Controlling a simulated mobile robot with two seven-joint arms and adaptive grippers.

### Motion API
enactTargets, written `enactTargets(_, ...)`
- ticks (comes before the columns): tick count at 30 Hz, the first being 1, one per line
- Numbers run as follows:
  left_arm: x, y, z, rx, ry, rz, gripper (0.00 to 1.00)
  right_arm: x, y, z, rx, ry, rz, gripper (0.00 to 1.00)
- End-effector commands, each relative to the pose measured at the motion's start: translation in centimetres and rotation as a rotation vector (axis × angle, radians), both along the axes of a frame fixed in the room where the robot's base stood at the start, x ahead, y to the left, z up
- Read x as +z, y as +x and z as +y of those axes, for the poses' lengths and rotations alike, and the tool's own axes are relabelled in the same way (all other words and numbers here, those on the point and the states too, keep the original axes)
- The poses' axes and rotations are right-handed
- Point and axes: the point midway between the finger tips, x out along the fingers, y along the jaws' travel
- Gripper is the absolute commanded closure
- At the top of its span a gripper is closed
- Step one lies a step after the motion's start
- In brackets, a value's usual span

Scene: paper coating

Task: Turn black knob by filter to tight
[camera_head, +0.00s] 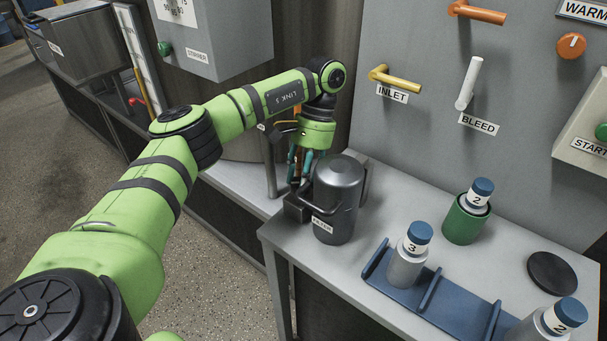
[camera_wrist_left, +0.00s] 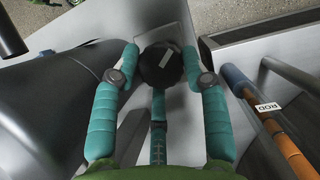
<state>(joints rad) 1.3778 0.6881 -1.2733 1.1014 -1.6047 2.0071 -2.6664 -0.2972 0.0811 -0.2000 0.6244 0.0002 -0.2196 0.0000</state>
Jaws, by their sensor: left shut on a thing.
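The filter (camera_head: 340,190) is a dark grey canister with a domed lid and a label at its base, standing on the grey bench. My left gripper (camera_head: 298,178) reaches down just left of it, partly hidden by my arm. In the left wrist view my left gripper (camera_wrist_left: 161,58) has teal fingers closed on both sides of the round black knob (camera_wrist_left: 160,70). A pale mark line shows on the knob's top. The knob is largely hidden in the head view. The filter's dark side fills the left of the wrist view. My right gripper is not in view.
A blue rack (camera_head: 408,290) with a bottle labelled 3 (camera_head: 405,267) stands on the bench. A green holder (camera_head: 463,222) with bottle 2, a black disc (camera_head: 552,273) and another bottle are right. An orange rod (camera_wrist_left: 285,145) labelled ROD is right in the wrist view.

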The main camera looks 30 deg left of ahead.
Motion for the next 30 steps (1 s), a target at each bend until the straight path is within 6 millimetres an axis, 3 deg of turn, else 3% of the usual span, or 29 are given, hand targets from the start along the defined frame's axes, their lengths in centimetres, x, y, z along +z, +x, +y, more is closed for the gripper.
enactTargets(5, -0.1, -0.3, 0.0, -0.051, 0.002, 0.014, 0.88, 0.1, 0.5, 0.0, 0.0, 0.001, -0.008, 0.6)
enactTargets(20, -0.2, -0.3, 0.2, -0.068, 0.005, 0.014, 0.88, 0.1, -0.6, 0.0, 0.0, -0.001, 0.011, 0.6)
enactTargets(21, -0.2, -0.3, 0.2, -0.068, 0.005, 0.014, 0.51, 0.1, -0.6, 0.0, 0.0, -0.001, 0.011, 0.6)
enactTargets(22, -0.2, -0.3, 0.2, -0.068, 0.005, 0.014, 0.39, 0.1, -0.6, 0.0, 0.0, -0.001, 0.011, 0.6)
enactTargets(23, -0.2, -0.3, 0.2, -0.068, 0.006, 0.014, 0.34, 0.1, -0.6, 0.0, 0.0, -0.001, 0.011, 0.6)
enactTargets(30, -0.1, -0.2, 0.1, -0.067, 0.003, 0.007, 0.34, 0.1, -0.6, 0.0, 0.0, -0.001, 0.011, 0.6)
